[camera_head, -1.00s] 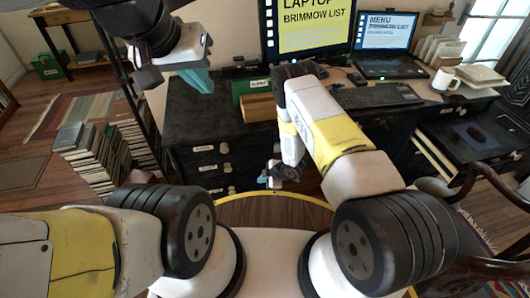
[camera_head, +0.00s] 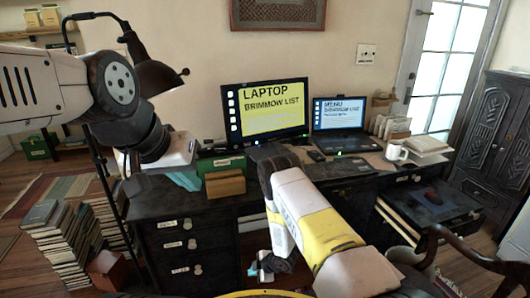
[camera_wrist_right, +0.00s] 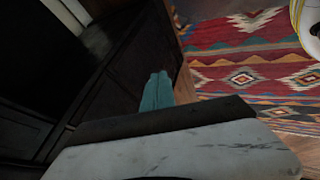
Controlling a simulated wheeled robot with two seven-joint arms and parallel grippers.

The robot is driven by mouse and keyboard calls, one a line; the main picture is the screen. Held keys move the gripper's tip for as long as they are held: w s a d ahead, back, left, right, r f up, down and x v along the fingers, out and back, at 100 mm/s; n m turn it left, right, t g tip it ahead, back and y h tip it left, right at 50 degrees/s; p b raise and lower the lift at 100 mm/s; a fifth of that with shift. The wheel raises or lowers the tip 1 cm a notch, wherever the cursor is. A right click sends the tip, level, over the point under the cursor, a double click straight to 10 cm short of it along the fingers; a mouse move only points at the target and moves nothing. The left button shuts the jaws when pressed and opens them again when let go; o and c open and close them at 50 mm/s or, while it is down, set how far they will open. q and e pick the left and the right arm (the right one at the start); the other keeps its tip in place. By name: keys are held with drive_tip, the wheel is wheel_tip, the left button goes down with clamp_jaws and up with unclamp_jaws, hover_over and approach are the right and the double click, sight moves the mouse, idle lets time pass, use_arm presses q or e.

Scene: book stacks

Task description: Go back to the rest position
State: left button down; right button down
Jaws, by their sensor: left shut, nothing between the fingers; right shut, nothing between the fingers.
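My left gripper (camera_head: 183,179) hangs from the arm at the upper left, with its teal fingers over the left end of the dark desk (camera_head: 185,205). It looks shut and empty. My right gripper (camera_head: 254,271) is low in front of the desk, right of the left drawers, mostly beyond my white and yellow right forearm. In the right wrist view its teal fingers (camera_wrist_right: 157,92) are shut together with nothing between them, beside a dark furniture panel and above the floor.
The desk bears a monitor (camera_head: 265,109), a laptop (camera_head: 342,125), a green box (camera_head: 224,165), a keyboard (camera_head: 340,168) and a white mug (camera_head: 396,152). A drawer (camera_head: 440,200) stands open at the right, near a chair (camera_head: 470,255). Book stacks (camera_head: 65,250) and a lamp (camera_head: 158,75) are at the left.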

drive_tip(key=w+d+r+m+t+h, duration=0.1)
drive_tip(key=w+d+r+m, duration=0.15)
drive_tip(key=r, duration=0.45)
drive_tip(key=w+d+r+m+t+h, duration=0.1)
drive_tip(key=w+d+r, duration=0.1)
drive_tip(key=w+r, duration=0.35)
drive_tip(key=w+d+r+m+h, duration=0.1)
drive_tip(key=w+d+r+m, duration=0.1)
drive_tip(key=r, duration=0.7)
drive_tip(key=s+d+r+m+t+h, duration=0.15)
drive_tip(key=d+r, duration=0.25)
drive_tip(key=r, duration=0.5)
drive_tip(key=d+r+m+g, duration=0.1)
drive_tip(key=d+r+m, duration=0.2)
drive_tip(key=r, duration=0.6)
drive_tip(key=s+d+r+m, duration=0.35)
drive_tip(key=s+r, duration=0.35)
drive_tip(key=r, duration=0.4)
drive_tip(key=s+d+r+m, duration=0.1)
drive_tip(key=s+r+m, duration=0.2)
drive_tip(key=s, duration=1)
drive_tip(key=s+d+r+m, duration=0.1)
drive_tip(key=s+r+m, duration=0.2)
drive_tip(key=s+r, duration=0.5)
drive_tip(key=s, duration=0.5)
drive_tip(key=shift+s+d+y, duration=0.35)
drive_tip(key=shift+s, duration=0.05)
